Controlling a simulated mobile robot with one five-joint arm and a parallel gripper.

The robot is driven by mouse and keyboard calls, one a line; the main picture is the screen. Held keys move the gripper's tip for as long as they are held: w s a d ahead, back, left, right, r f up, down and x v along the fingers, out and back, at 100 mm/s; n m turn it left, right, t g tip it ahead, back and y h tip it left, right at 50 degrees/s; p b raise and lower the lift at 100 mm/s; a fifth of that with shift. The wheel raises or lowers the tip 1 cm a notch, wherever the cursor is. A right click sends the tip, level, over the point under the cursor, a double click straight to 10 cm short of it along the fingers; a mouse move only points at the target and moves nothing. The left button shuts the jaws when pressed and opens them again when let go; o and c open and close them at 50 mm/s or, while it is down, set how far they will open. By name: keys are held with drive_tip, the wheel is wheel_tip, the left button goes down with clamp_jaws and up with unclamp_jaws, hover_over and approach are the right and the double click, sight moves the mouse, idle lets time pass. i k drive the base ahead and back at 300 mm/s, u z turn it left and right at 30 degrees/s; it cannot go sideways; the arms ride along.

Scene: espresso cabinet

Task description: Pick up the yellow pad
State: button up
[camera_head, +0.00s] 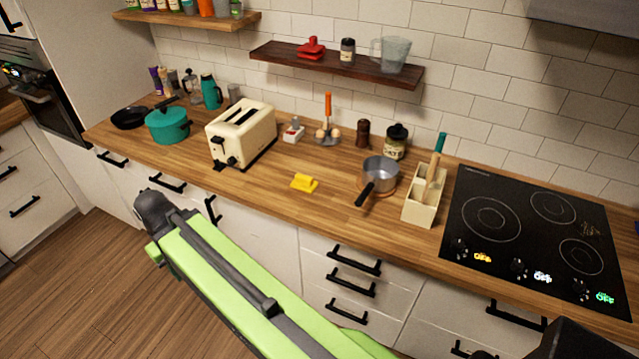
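The yellow pad (304,183) is a small, bright, uneven piece lying on the wooden countertop (310,215), between the toaster and the saucepan. My green and dark grey arm reaches in from the bottom of the view, in front of the drawers. Its far dark end, my gripper (150,208), is at the left, apart from the pad and nearer to me than the counter edge. The fingers are too small and dark to tell whether they are open or shut.
A cream toaster (240,132) stands left of the pad. A grey saucepan (380,172) with a black handle and a utensil holder (424,205) stand to its right, then a black cooktop (535,235). The counter in front of the pad is clear. Dark drawer handles (352,284) stick out below.

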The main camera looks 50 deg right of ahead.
sight(302, 182)
drive_tip(key=z, duration=0.15)
drive_tip(key=i, duration=1)
drive_tip(key=u, duration=0.05)
